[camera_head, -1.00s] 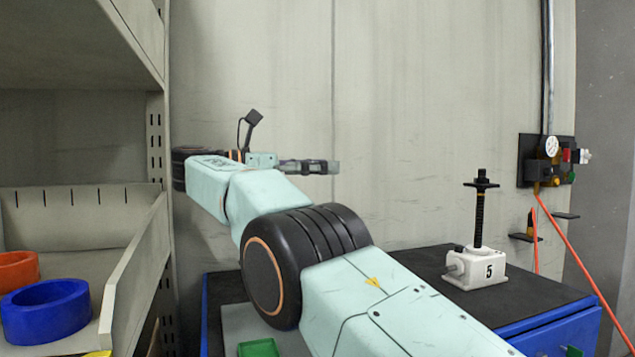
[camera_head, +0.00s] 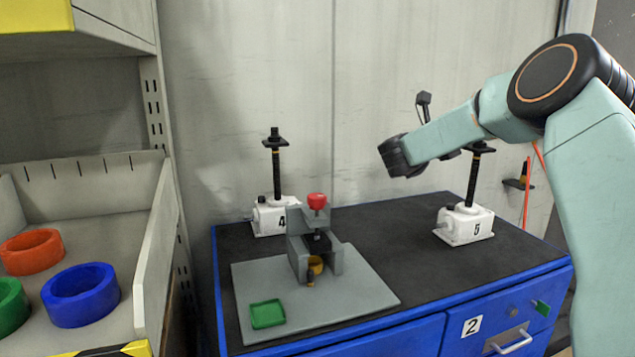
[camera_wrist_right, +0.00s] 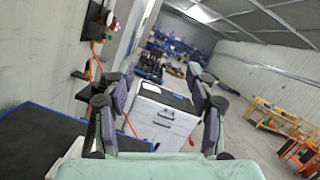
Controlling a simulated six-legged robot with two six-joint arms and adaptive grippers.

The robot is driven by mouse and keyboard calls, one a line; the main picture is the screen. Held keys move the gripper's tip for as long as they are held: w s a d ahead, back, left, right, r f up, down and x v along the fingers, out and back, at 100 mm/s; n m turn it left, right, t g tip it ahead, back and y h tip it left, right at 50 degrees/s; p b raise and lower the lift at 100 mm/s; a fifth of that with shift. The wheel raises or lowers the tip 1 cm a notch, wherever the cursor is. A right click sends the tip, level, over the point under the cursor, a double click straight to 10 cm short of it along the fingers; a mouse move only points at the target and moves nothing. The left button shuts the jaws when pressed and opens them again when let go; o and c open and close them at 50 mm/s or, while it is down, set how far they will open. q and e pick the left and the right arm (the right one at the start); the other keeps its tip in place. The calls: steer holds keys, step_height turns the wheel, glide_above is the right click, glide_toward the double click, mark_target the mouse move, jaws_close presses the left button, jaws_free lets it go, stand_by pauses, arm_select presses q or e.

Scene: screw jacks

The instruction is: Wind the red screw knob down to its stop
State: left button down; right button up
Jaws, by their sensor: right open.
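The red screw knob (camera_head: 317,201) tops a short screw on a grey clamp fixture (camera_head: 296,235). Below the screw, a brass-coloured round piece (camera_head: 315,266) sits in the fixture's opening. I cannot tell whether the screw touches it. My right arm enters from the right in the head view, with its wrist above the bench, right of and apart from the knob; its fingers are mostly hidden behind the arm there. In the right wrist view my right gripper (camera_wrist_right: 160,108) is open with nothing between its fingers, facing away from the fixture. My left gripper is not in view.
The fixture stands on a grey plate (camera_head: 360,298) with a green tray (camera_head: 267,314). White screw jacks 4 (camera_head: 272,218) and 5 (camera_head: 464,224) stand on the black-topped blue bench (camera_head: 400,225). A shelf with rings (camera_head: 80,295) is at left. The bench between fixture and jack 5 is clear.

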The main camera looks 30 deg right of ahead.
step_height(320, 180, down, 5)
steer(key=w+a+n+t+p, duration=0.2)
steer(key=n+t, duration=0.2)
steer(key=t, duration=0.2)
steer(key=n+t+y+p, duration=0.1)
steer(key=n+t+y, duration=0.9)
steer(key=t+y, duration=0.7)
glide_toward(320, 202)
steer(key=w+r+g+y, duration=0.2)
steer(key=w, duration=0.2)
steer(key=shift+d+f, duration=0.1)
steer(key=shift+d, duration=0.45)
steer(key=shift+w+d, duration=0.35)
steer(key=shift+w, duration=1.05)
steer(key=shift+w+d, duration=0.15)
steer(key=shift+w, duration=0.95)
steer(key=shift+w+d, duration=0.15)
steer(key=shift+w, duration=0.95)
steer(key=shift+w+a, duration=0.1)
